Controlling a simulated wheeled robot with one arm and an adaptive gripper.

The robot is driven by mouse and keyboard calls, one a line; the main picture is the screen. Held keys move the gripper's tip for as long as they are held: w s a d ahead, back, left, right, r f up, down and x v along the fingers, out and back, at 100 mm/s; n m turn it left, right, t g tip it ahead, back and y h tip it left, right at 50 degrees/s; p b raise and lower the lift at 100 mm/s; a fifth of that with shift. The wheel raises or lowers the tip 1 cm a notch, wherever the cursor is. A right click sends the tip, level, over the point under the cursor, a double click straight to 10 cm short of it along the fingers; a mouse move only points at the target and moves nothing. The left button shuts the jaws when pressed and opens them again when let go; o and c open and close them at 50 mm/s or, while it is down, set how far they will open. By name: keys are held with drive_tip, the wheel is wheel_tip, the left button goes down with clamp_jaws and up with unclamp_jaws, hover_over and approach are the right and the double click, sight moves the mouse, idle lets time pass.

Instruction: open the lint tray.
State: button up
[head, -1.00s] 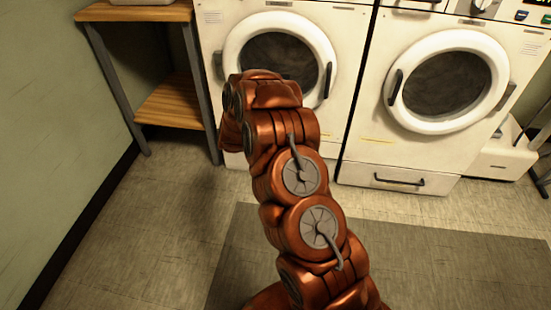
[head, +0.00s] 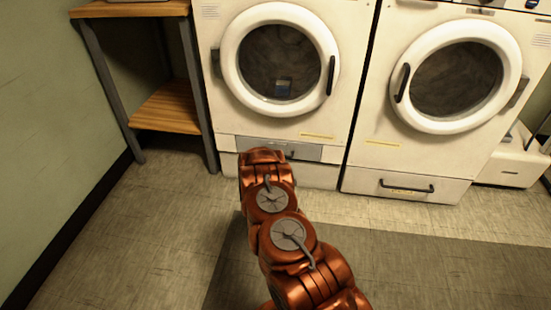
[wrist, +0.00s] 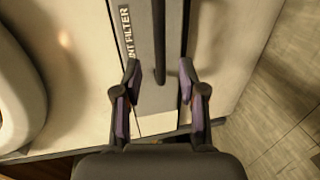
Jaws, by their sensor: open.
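The lint tray (head: 307,152) is a grey panel low on the front of the left machine, below its round door; my arm hides part of it in the head view. In the wrist view the lint tray (wrist: 132,22) appears turned on its side, with lettering ending in "NT FILTER". Its dark bar handle (wrist: 159,40) runs down the picture, and its lower end lies between my fingertips. My gripper (wrist: 160,77) is open, with one finger on each side of the handle's line. Contact with the handle cannot be told. In the head view my arm hides the gripper.
The left machine's round door (head: 240,62) is closed above the tray. The right machine (head: 380,130) has a closed door and a bottom drawer with a dark handle (head: 406,187). A wooden shelf unit (head: 168,108) stands at left. A grey mat (head: 400,265) lies on the floor.

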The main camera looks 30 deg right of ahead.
drive_tip(key=b+x, duration=0.2)
drive_tip(key=x, duration=0.5)
drive_tip(key=shift+w+d+b, duration=0.1)
drive_tip(key=shift+w+b, duration=0.05)
drive_tip(key=shift+b, duration=0.25)
clamp_jaws()
idle(0.5)
